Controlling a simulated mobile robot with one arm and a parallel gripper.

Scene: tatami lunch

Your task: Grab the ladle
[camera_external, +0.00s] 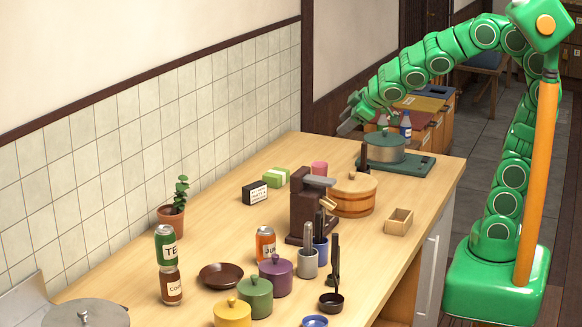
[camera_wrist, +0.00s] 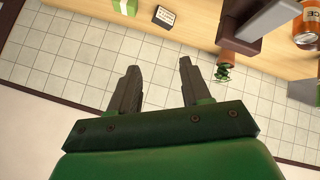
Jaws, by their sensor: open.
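A dark ladle (camera_external: 332,301) is on the near part of the wooden counter in the external view, its bowl low and its handle pointing up. It stands just right of the utensil holders, and I do not see it in the wrist view. My gripper (camera_external: 352,118) is high at the far end of the counter, well away from the ladle. In the wrist view my gripper (camera_wrist: 157,66) shows two fingers spread apart with nothing between them.
A grey utensil cup (camera_external: 308,264), a purple pot (camera_external: 275,278) and a green pot (camera_external: 255,298) stand left of the ladle. Bare counter (camera_external: 375,250) lies behind the ladle.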

